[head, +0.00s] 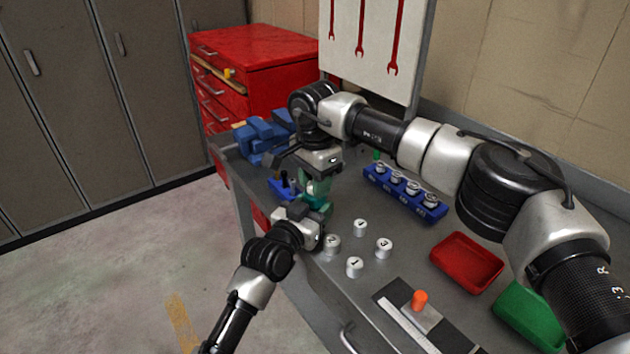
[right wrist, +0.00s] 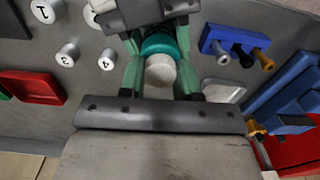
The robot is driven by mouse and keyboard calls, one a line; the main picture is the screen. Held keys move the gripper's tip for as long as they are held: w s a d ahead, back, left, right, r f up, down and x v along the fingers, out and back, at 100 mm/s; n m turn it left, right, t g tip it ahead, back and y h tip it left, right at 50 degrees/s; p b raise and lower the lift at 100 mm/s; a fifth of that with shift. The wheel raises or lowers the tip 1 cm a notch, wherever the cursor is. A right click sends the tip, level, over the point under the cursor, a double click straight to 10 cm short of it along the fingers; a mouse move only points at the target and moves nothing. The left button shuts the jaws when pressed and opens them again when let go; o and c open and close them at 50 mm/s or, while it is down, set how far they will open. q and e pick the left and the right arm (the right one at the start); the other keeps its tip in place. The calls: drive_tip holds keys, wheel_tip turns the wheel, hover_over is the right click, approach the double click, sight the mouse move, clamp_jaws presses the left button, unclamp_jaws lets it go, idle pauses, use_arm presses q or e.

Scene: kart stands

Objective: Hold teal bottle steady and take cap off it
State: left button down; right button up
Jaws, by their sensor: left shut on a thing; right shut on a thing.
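The teal bottle (head: 322,205) stands at the near left part of the grey workbench, mostly hidden by my grippers. In the right wrist view the bottle's teal shoulder (right wrist: 164,44) shows beside its round white cap (right wrist: 160,73). My left gripper (head: 308,212) comes in low from the front and is shut on the bottle; part of it shows at the top of the right wrist view (right wrist: 150,14). My right gripper (head: 315,186) points down from above, its green fingers (right wrist: 160,76) shut on the cap. I cannot tell whether the cap is loose.
Several white numbered cylinders (head: 360,227) stand right of the bottle. Behind are a blue rack (head: 404,190) and a blue vise (head: 262,139). A red tray (head: 466,262), a green tray (head: 528,316) and an orange-knobbed piece (head: 420,299) lie to the right.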

drive_tip(key=n, duration=0.4)
drive_tip(key=shift+n, duration=0.3)
drive_tip(key=n, duration=0.3)
drive_tip(key=shift+n, duration=0.4)
drive_tip(key=shift+r, duration=0.15)
drive_tip(key=shift+r, duration=0.95)
drive_tip(key=shift+r, duration=2.05)
use_arm(q)
drive_tip(key=shift+c, duration=2.2)
unclamp_jaws()
